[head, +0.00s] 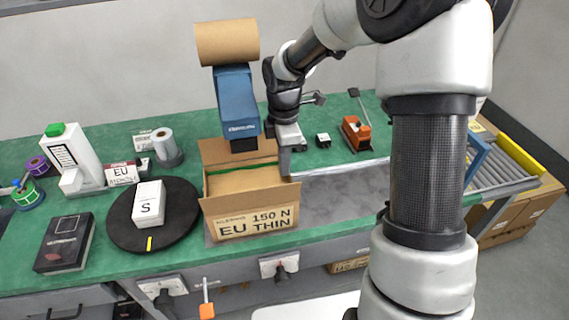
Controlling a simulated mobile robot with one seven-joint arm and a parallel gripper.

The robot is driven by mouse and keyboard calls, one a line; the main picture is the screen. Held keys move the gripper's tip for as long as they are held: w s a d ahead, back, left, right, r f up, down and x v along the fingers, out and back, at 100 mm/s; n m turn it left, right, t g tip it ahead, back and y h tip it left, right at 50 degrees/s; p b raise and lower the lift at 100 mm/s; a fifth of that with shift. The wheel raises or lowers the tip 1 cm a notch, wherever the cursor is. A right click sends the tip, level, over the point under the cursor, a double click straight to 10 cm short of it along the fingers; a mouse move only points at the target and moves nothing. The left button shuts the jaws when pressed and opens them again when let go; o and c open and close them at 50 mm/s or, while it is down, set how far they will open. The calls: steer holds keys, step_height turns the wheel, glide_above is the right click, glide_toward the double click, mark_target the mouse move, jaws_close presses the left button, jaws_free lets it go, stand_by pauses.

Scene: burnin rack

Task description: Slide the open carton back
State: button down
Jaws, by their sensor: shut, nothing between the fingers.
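The open carton (253,217) stands upright near the front edge of the green bench, left of centre. Its front reads "EU THIN" and "150 N", and its flaps stand open. My gripper (285,172) points down at the carton's right side, close to its rear right edge. The fingers are shut with nothing between them. I cannot tell whether they touch the carton wall. Most of the carton's inside is hidden by its front wall and flaps.
A blue dispenser (237,100) with a brown paper roll (227,42) stands behind the carton. A black turntable (182,232) with a white "S" box (149,204) is at left. A grey strip (345,188) right of the carton is clear. A roller conveyor (497,160) lies far right.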

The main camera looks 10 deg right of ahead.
step_height(320, 180, down, 7)
steer(key=shift+r+b, duration=0.1)
steer(key=shift+b, duration=0.3)
steer(key=d+p, duration=0.2)
steer(key=d, duration=0.6)
steer(key=w+d+p, duration=0.1)
steer(key=d+p, duration=0.2)
steer(key=d, duration=0.6)
steer(key=d+p, duration=0.2)
steer(key=d, duration=0.7)
steer(key=shift+w+d, duration=0.25)
steer(key=shift+w, duration=0.05)
steer(key=shift+r, duration=0.1)
